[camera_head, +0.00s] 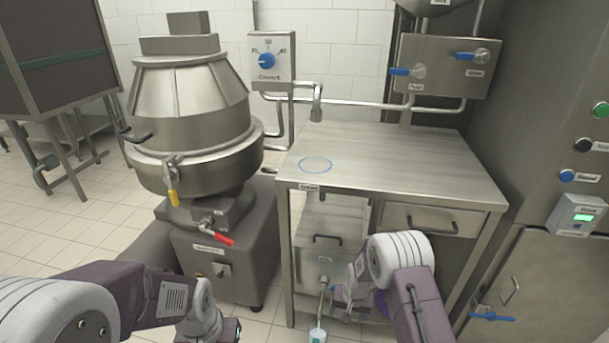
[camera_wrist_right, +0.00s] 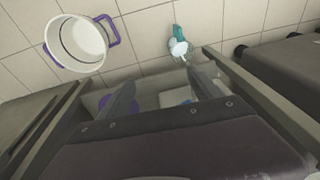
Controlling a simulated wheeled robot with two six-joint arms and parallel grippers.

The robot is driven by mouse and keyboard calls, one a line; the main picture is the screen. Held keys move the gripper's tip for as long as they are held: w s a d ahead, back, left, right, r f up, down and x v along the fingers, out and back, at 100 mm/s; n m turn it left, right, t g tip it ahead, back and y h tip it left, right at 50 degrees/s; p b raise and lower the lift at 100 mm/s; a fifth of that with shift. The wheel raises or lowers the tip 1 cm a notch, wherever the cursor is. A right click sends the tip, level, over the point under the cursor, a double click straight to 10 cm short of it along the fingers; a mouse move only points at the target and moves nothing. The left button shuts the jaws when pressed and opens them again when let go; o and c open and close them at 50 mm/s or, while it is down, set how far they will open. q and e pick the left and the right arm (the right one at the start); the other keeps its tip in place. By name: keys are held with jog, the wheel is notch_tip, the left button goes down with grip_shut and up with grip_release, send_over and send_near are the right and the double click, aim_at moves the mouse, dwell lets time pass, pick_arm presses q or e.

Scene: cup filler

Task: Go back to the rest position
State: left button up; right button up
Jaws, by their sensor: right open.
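My right gripper (camera_wrist_right: 163,80) is open, with its two fingers apart, in the wrist view. It hangs over an open container or drawer with a purple thing (camera_wrist_right: 136,101) and a pale thing (camera_wrist_right: 176,97) inside. In the head view my right arm reaches down in front of the steel cabinet, and its fingers are mostly hidden. My left gripper (camera_head: 232,331) shows only partly at the bottom edge of the head view, low beside the mixer stand; its jaws cannot be made out.
A steel table (camera_head: 400,155) with a blue ring mark stands ahead. A large mixer (camera_head: 195,110) is at left. The wrist view shows a white pot (camera_wrist_right: 82,40) with purple handles. Tiled floor lies left of the mixer.

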notch_tip(320, 180, up, 18)
jog(key=d+t, duration=0.2)
jog(key=d, duration=0.1)
jog(key=s+d+r+n+g+p, duration=0.1)
jog(key=s+r, duration=0.1)
jog(key=s, duration=0.8)
jog(key=s+d+r+n+g+p, duration=0.1)
jog(key=s+g, duration=0.1)
jog(key=s, duration=0.8)
notch_tip(320, 180, up, 33)
jog(key=p, duration=3.2)
jog(key=shift+w+a+f, duration=0.2)
jog(key=shift+a, duration=0.1)
jog(key=shift+f, duration=0.15)
jog(key=shift+c, duration=0.5)
pick_arm(q)
notch_tip(320, 180, up, 34)
jog(key=w, duration=0.1)
jog(key=shift+f, duration=0.15)
pick_arm(e)
jog(key=c, duration=0.6)
